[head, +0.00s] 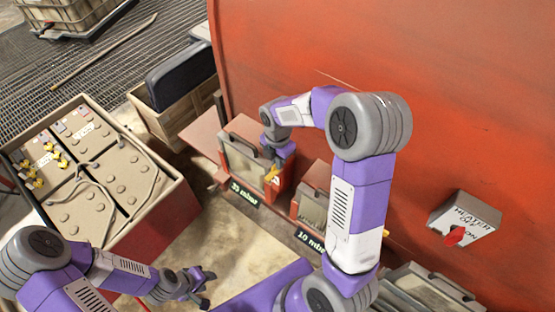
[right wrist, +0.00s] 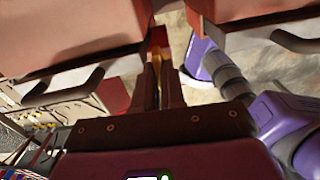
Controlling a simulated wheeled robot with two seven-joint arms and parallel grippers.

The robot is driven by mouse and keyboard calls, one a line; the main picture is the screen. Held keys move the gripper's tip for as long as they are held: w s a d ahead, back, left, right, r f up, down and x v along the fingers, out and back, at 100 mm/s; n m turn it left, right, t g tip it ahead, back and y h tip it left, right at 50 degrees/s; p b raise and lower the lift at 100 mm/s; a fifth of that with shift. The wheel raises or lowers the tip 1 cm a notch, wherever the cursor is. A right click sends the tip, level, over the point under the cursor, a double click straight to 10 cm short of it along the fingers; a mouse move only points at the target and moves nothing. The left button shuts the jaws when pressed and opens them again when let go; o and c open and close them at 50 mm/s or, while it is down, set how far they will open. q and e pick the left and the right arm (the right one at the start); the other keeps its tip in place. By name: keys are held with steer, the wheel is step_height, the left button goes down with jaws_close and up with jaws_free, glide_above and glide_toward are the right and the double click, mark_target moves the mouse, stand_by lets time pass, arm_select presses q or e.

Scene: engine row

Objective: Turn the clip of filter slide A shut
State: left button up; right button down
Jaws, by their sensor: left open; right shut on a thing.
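A filter slide with a metal-framed front (head: 243,158) sits on the red ledge, with a "35 mbar" label below it. I cannot read a letter A on it. A yellow clip (head: 271,175) is at its right edge; it also shows as a yellow strip in the right wrist view (right wrist: 157,66). My right gripper (head: 273,161) is shut on the clip, which its fingers partly hide, so the clip's exact angle is unclear. My left gripper (head: 206,288) is open and empty, low in front of the ledge.
A second slide (head: 312,207) with a "10 mbar" label is to the right, partly behind my right arm. A grey switch box (head: 466,215) with a red knob is on the red wall. A red-sided panel box (head: 150,205) with yellow pieces stands left. Bare floor (head: 240,240) lies before the ledge.

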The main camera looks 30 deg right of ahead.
steer(key=m, duration=0.4)
steer(key=shift+m, duration=0.3)
steer(key=m, duration=0.4)
steer(key=shift+m, duration=0.3)
steer(key=m, duration=0.4)
steer(key=shift+b, duration=0.4)
steer(key=shift+m, duration=2.1)
steer(key=c, duration=1.2)
jaws_free()
step_height(320, 180, up, 8)
steer(key=shift+f, duration=0.15)
steer(key=shift+f, duration=0.1)
